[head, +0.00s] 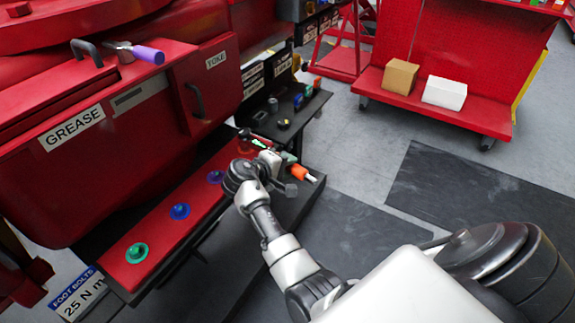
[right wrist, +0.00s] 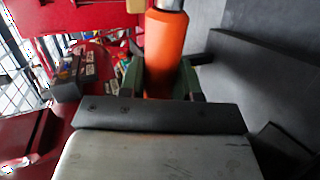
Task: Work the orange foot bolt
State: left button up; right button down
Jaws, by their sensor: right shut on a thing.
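My right gripper (head: 292,171) is at the far end of the foot rail, shut on an orange cylindrical handle (head: 300,172) with a pale metal end. In the right wrist view the orange handle (right wrist: 165,52) stands between the two dark green fingers, with a grey metal shaft at its top. The red foot rail (head: 160,233) carries a green bolt (head: 137,252), a blue bolt (head: 180,211), a purple bolt (head: 215,177) and a red one (head: 245,141). I cannot make out an orange bolt on the rail; my arm hides part of it. My left gripper is not in view.
The red machine body with the GREASE label (head: 72,127) rises left of the rail. A purple-handled tool (head: 148,54) lies on top of it. A dark shelf (head: 292,113) with small items stands beyond my gripper. Grey floor and a dark mat (head: 470,185) lie open to the right.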

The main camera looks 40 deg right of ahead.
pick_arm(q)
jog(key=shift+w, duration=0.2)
pick_arm(e)
jog(key=shift+a+r, duration=0.15)
jog(key=shift+a, duration=0.05)
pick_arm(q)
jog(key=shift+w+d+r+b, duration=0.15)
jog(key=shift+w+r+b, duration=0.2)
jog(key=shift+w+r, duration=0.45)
pick_arm(e)
jog(key=shift+a+m+g, duration=0.5)
jog(key=shift+a, duration=0.05)
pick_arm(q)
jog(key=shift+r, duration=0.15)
pick_arm(e)
jog(key=shift+a, duration=0.1)
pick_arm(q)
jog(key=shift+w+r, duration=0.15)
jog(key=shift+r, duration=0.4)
pick_arm(e)
jog(key=shift+a+m+g, duration=0.4)
pick_arm(q)
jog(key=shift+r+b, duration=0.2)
jog(key=shift+b, duration=0.15)
pick_arm(e)
jog(key=shift+a, duration=0.15)
